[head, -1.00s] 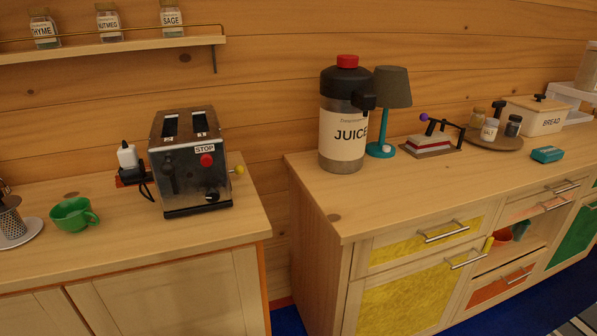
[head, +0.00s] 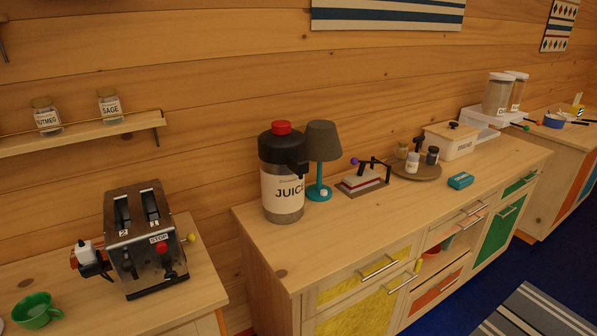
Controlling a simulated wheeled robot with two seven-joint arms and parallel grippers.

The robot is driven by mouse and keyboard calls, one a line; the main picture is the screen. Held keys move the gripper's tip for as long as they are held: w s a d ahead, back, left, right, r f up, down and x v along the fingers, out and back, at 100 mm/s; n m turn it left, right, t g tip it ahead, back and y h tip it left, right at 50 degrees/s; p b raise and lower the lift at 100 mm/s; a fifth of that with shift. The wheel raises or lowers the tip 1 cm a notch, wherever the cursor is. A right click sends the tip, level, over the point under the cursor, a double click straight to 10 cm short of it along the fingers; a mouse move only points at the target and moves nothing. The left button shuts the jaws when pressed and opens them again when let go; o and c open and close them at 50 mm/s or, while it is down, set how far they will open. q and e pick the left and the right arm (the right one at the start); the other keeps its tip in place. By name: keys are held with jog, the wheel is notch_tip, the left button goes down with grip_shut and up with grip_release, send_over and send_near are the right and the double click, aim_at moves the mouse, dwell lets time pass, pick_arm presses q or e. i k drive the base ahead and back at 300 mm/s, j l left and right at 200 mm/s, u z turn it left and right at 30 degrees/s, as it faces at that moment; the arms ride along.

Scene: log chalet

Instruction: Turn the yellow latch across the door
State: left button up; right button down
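The yellow latch (head: 419,266) is a small yellow piece at the upper right edge of the lower yellow door, beside the right end of its handle. It looks roughly upright, but it is too small to tell its exact angle. The yellow door (head: 358,314) is in the left part of the right-hand counter, under a yellow drawer (head: 355,285). The door looks shut, and its lower part is cut off by the picture's bottom edge. Neither of my grippers is in view.
The counter top (head: 335,225) holds a juice dispenser (head: 283,190), a teal lamp (head: 321,155) and a round tray (head: 430,172) of jars. A toaster (head: 145,240) stands on the left counter. An open shelf (head: 431,264) lies right of the door. Blue floor (head: 455,312) in front is free.

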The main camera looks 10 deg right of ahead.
aim_at(419, 264)
jog(key=i+l+z, duration=0.3)
jog(key=l, duration=0.2)
jog(key=i+l+z, duration=0.25)
jog(key=l, duration=0.25)
jog(key=i+l+z, duration=0.15)
jog(key=l+z, duration=0.15)
jog(key=l, duration=0.15)
